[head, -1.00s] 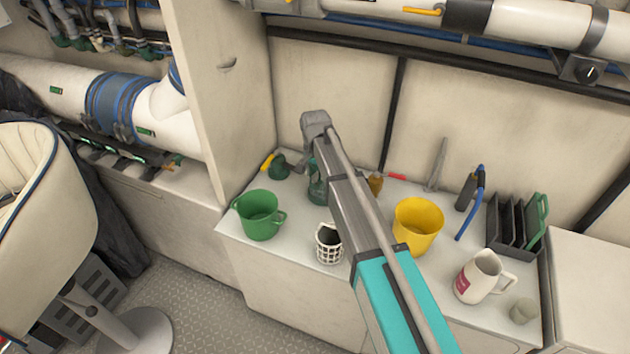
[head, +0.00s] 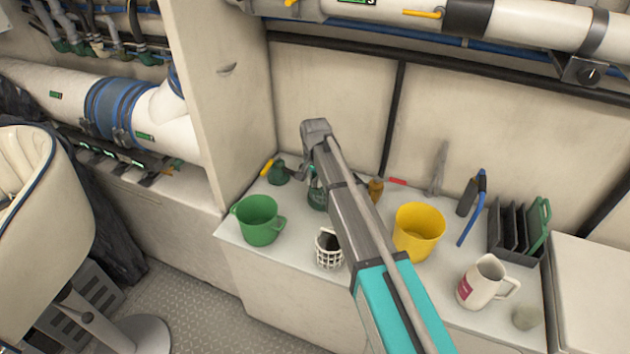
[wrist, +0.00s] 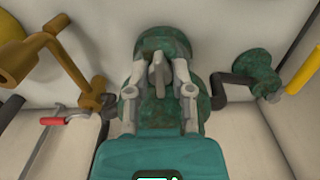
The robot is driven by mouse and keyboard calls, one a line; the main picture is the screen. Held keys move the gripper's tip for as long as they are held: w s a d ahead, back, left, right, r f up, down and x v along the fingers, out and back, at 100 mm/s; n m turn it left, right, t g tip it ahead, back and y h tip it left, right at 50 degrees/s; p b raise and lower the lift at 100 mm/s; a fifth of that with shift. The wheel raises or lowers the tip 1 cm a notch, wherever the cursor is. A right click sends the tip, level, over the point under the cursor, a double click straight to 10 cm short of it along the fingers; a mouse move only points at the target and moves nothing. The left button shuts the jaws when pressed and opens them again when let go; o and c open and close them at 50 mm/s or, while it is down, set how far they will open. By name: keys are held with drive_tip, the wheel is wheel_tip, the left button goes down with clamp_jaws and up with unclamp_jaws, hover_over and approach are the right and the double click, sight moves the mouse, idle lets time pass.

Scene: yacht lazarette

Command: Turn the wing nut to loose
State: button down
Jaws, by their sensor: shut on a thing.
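The wing nut (wrist: 158,75) is a small grey piece that stands up on a weathered green fitting (wrist: 155,40) in the wrist view. My gripper (wrist: 159,68) is shut on it, one grey finger on each side. The lower part of the nut and its seat are partly hidden between the fingers. In the head view, part of the green fitting (head: 317,196) shows on the counter behind my arm. My arm hides the wing nut and the fingertips there.
A smaller green fitting with a dark crank (wrist: 255,75) is close on the right; a bronze part (wrist: 50,60) is on the left.

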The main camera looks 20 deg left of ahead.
drive_tip(key=shift+m, duration=1)
drive_tip(key=c, duration=0.5)
unclamp_jaws()
drive_tip(key=shift+n, duration=0.6)
